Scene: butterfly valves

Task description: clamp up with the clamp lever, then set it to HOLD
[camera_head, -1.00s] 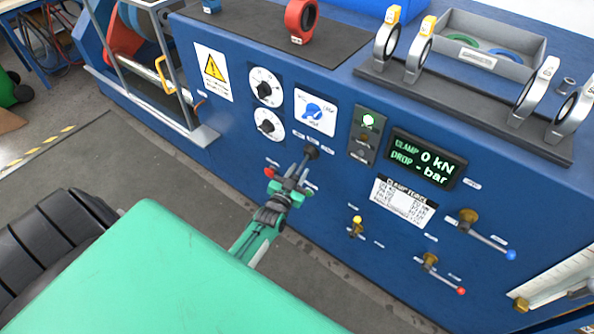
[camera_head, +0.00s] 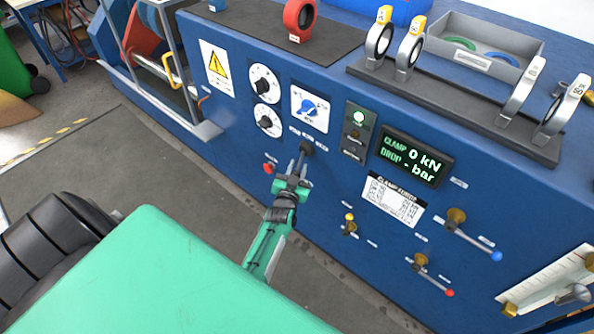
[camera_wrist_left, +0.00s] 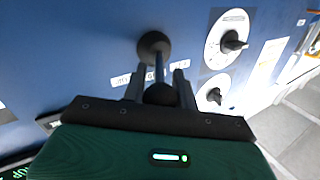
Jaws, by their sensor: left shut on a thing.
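The clamp lever is a dark lever with a round base (camera_head: 306,147) on the blue panel, below three small labels. In the left wrist view its round base (camera_wrist_left: 153,45) and thin shaft show, with a black ball knob (camera_wrist_left: 160,93) between the fingers. My left gripper (camera_head: 295,170) is shut on the lever; the fingers also show in the left wrist view (camera_wrist_left: 160,82). A white plate (camera_head: 310,104) with a blue pointer sits above the lever; its lettering is too small to read. The display (camera_head: 415,157) reads CLAMP 0 kN and DROP - bar. My right gripper is not in view.
Two white dials (camera_head: 264,84) sit left of the plate. A lit lamp (camera_head: 359,117) is to its right. A red button (camera_head: 268,168) is beside my gripper. A yellow-tipped handle (camera_head: 349,222) and brass valves with blue (camera_head: 457,216) and red (camera_head: 420,260) tips are lower right.

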